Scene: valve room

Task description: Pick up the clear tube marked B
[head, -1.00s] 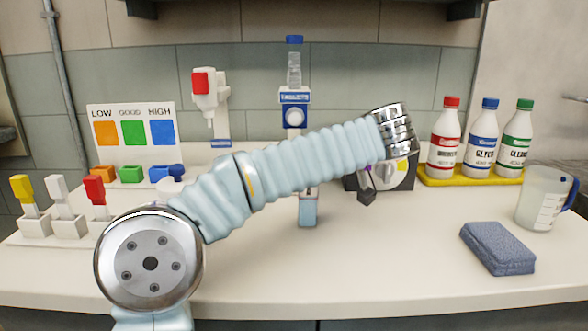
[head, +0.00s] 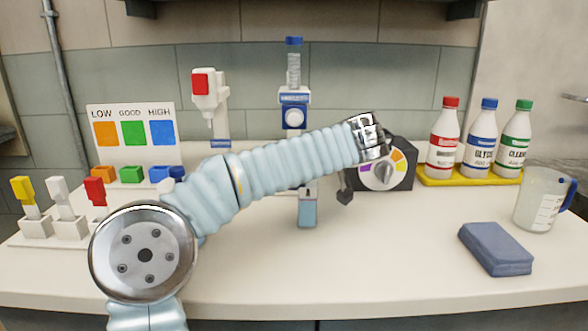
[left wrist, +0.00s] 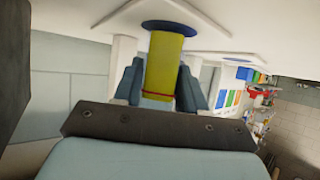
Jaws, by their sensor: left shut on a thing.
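In the left wrist view my left gripper (left wrist: 161,66) is shut on a tube (left wrist: 163,62), with one dark finger on each side of it. The tube looks yellow, with a thin red ring and a paler, clear-looking part between the fingers. A round blue piece shows at its far end, in front of a white surface. No letter B can be read on it.
A dial box (head: 383,173) stands close behind my wrist. Bottles stand in a yellow tray (head: 470,180) at right. A blue sponge (head: 495,248) and jug (head: 540,200) are at front right.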

